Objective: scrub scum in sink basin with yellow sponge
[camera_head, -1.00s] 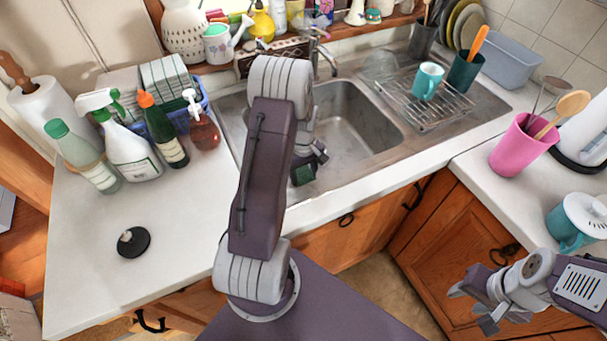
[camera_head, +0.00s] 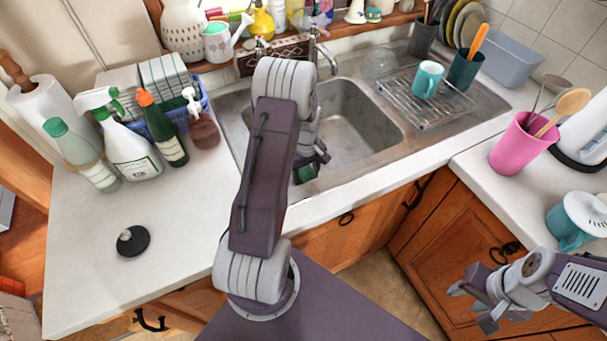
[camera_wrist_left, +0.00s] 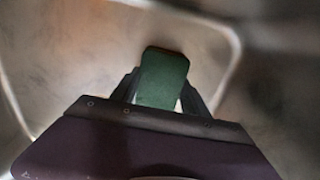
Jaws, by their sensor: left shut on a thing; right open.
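The metal sink basin (camera_head: 360,125) sits in the counter, and its bottom and rim fill much of the left wrist view (camera_wrist_left: 90,50). My left gripper (camera_wrist_left: 160,95) is shut on a sponge (camera_wrist_left: 162,75) whose visible face is dark green; no yellow side shows. In the head view a small green patch of the sponge (camera_head: 305,173) shows at the basin's front left, below my wrist. My arm hides part of the basin. Whether the sponge touches the bottom I cannot tell. Faint brownish smudges show on the metal. My right gripper (camera_head: 471,305) is open and empty, before the right cupboards.
Bottles (camera_head: 130,150) and a blue rack (camera_head: 185,105) stand left of the sink. A wire rack (camera_head: 425,100) with a teal mug (camera_head: 427,80) is on the drainer. A pink utensil pot (camera_head: 515,150) stands at right. The left counter's front is mostly clear, with a black disc (camera_head: 133,241).

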